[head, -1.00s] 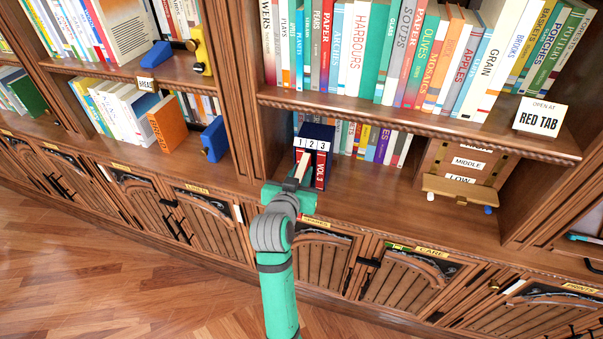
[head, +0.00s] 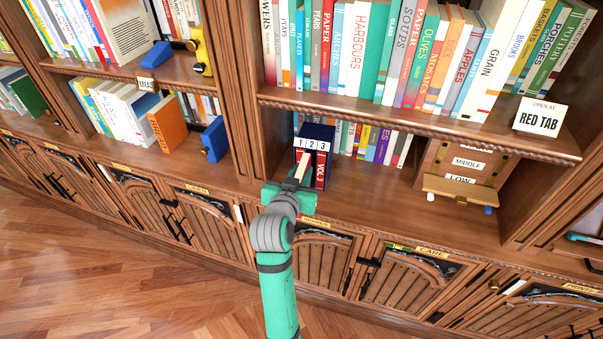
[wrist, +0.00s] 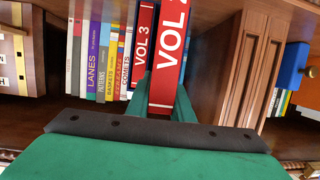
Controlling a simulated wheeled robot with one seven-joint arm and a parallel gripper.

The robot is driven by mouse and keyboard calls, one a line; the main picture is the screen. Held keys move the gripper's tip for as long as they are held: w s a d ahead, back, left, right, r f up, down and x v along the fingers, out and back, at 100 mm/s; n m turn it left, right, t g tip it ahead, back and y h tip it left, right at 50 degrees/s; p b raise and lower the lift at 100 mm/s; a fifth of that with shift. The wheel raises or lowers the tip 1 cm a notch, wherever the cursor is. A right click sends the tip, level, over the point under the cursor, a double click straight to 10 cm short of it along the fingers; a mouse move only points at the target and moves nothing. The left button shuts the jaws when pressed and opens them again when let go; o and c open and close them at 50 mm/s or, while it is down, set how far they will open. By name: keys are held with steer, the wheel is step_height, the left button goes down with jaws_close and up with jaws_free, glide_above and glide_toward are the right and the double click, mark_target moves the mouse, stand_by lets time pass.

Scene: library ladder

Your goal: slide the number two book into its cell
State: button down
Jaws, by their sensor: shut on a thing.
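The number two book (wrist: 170,50) is red with "VOL" on its spine, the numeral partly cut off. It also shows in the head view as a pale-topped book (head: 303,166). My gripper (head: 292,184) is shut on its near end; the green fingers (wrist: 163,106) flank the spine in the wrist view. The book stands upright and juts out in front of the dark-blue case (head: 326,144) labelled 1, 2, 3. It lines up roughly with the middle label; how deep it reaches is hidden. The VOL 3 book (head: 320,172) stands in the cell on the right.
A row of books (head: 375,143) stands behind and right of the case. A wooden box (head: 468,160) with "MIDDLE" and "LOW" labels is farther right. An upright post (head: 238,90) is left of the case. The shelf board (head: 380,190) between case and box is bare.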

steer(key=shift+w+d, duration=0.2)
steer(key=shift+w, duration=0.4)
steer(key=shift+s+a, duration=0.15)
steer(key=shift+s, duration=0.1)
stand_by(0.9)
steer(key=shift+s+r, duration=0.1)
steer(key=shift+a, duration=0.1)
stand_by(0.5)
steer(key=shift+w+d, duration=0.2)
steer(key=shift+w, duration=0.25)
steer(key=shift+s+a, duration=0.1)
steer(key=shift+s, duration=0.3)
stand_by(1.5)
